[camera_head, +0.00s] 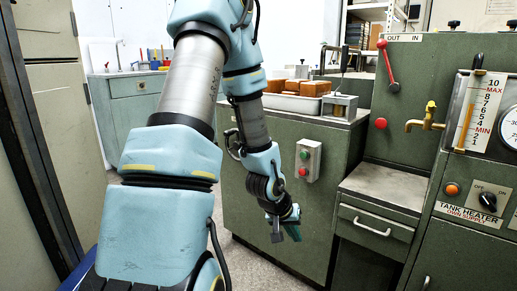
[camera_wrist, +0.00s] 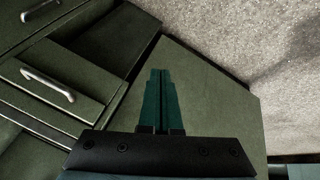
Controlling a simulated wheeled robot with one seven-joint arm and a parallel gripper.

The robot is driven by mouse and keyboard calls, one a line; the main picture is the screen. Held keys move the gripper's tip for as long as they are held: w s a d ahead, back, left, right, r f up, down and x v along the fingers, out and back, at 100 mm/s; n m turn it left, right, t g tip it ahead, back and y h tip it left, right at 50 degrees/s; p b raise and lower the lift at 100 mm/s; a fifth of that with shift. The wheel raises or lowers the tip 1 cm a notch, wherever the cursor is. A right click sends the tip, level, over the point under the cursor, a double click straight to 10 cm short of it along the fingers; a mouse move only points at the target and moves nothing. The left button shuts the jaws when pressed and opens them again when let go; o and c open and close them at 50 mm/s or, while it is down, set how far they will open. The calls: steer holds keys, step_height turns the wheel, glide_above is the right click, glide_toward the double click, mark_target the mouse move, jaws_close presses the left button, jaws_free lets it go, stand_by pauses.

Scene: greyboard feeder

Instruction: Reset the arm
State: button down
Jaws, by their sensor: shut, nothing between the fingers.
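My arm, light blue and grey, reaches from the lower left of the head view up and then down to the middle. My gripper (camera_head: 294,236) hangs there pointing downward, in front of the green cabinet (camera_head: 256,205). In the wrist view my gripper's two green fingers (camera_wrist: 160,72) lie together with nothing between them. The cabinet's green panel shows behind the fingertips in the wrist view (camera_wrist: 220,100); whether they touch it I cannot tell.
A box with green and red buttons (camera_head: 308,160) sits on the cabinet front. A white tray (camera_head: 290,102) holds brown blocks (camera_head: 316,88) on top. Right are a drawer (camera_head: 375,222), a brass tap (camera_head: 426,123) and a red lever (camera_head: 387,66). Grey floor (camera_wrist: 290,100) lies alongside.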

steer(key=s+a+r+n+g+y, duration=0.1)
steer(key=s+a+r+y, duration=0.15)
steer(key=a+r, duration=0.45)
steer(key=s+a+r+n+y, duration=0.15)
steer(key=s+a+r, duration=0.35)
steer(key=a, duration=0.5)
step_height(320, 180, up, 34)
steer(key=p, duration=3.2)
steer(key=shift+f+g+p, duration=0.25)
steer(key=shift+g+p, duration=0.05)
steer(key=shift+p, duration=0.1)
